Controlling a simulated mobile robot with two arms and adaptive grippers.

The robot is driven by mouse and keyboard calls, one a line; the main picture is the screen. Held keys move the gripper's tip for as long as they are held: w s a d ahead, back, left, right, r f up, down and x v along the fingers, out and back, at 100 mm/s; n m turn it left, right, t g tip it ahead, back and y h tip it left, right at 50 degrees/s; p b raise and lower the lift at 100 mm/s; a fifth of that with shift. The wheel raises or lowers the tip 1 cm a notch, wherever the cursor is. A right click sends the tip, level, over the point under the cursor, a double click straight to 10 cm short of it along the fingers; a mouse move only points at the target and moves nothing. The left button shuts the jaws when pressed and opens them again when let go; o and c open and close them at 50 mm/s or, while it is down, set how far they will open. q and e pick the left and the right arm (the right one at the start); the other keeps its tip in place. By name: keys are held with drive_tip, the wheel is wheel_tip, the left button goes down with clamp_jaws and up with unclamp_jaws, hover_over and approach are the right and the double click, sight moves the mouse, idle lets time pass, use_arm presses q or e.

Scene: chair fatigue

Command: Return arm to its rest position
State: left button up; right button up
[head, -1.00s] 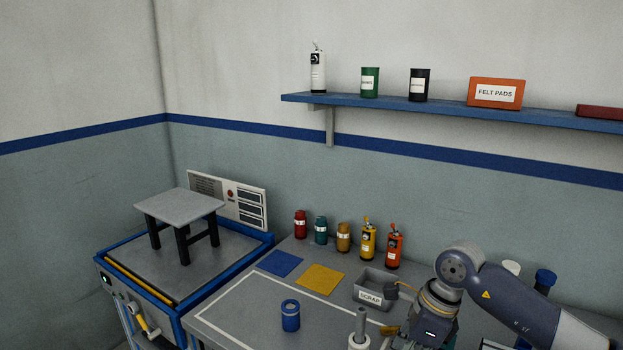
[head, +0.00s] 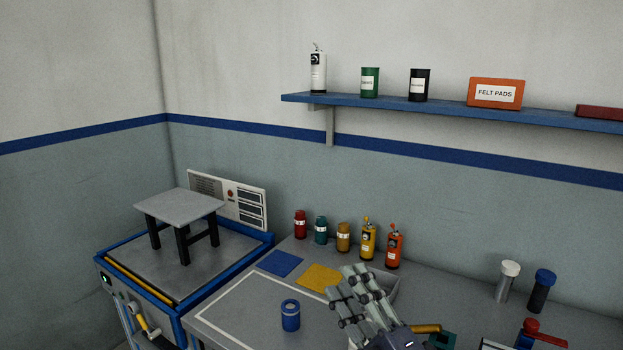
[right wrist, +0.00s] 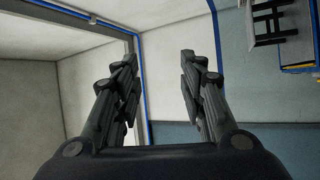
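That view faces walls and a blue-trimmed edge. My left gripper is not in view.
A blue ring-shaped part (head: 290,316) stands on the workbench left of my gripper. Several bottles, such as the orange one (head: 394,248), line the back. A small stool (head: 180,207) stands on the blue-framed test machine (head: 225,283). A red-handled tool (head: 542,332) lies at the right.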

drive_tip(key=s+d+f+m+g+h, duration=0.25)
drive_tip(key=d+f+m+h, duration=0.35)
drive_tip(key=f, duration=0.3)
drive_tip(key=s+d+f+m+g+h, duration=0.25)
drive_tip(key=d+f+m+h, duration=0.35)
drive_tip(key=f, duration=0.3)
drive_tip(key=s+d+f+m+g+y, duration=0.1)
drive_tip(key=s+f+m+g, duration=0.2)
drive_tip(key=s+f+g, duration=0.6)
drive_tip(key=s+d+f+m+g+y, duration=0.15)
drive_tip(key=s+f+m, duration=0.4)
drive_tip(key=s, duration=0.85)
wheel_tip(320, 180, down, 28)
drive_tip(key=s+n+g, duration=0.2)
drive_tip(key=s+d+f+g+h, duration=0.1)
drive_tip(key=s+d+f, duration=0.1)
drive_tip(key=s+f, duration=1.2)
drive_tip(key=shift+s+f, duration=0.3)
drive_tip(key=shift+s, duration=0.4)
drive_tip(key=shift+s+d+f, duration=0.15)
drive_tip(key=shift+s+d, duration=0.05)
drive_tip(key=shift+s, duration=0.15)
drive_tip(key=shift+c, duration=1.2)
